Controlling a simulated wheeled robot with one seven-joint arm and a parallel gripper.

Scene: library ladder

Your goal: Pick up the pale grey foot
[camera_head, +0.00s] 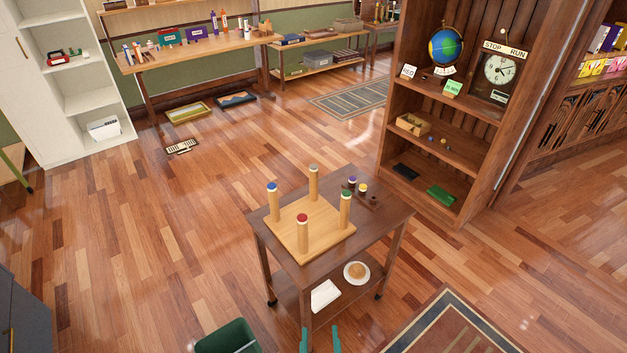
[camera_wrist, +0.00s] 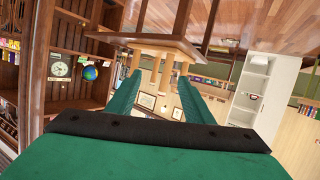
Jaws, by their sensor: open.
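A square light wooden board (camera_head: 297,236) with upright posts stands on the small dark cart (camera_head: 365,235). The back post has a pale grey top (camera_head: 314,167), which looks like the pale grey foot. The other posts have a blue top (camera_head: 272,186), a red top (camera_head: 302,217) and a green top (camera_head: 346,194). My gripper (camera_head: 320,340) is at the bottom edge in the head view, in front of the cart and well away from the posts. In the wrist view my gripper (camera_wrist: 160,78) is open and empty, with the scene upside down.
A dark holder (camera_head: 372,201) with small coloured pieces sits at the cart's back right corner. The lower shelf holds a plate (camera_head: 357,273) and a white cloth (camera_head: 325,295). A green bin (camera_head: 226,338) stands at the front left. A bookcase (camera_head: 440,130) stands behind right.

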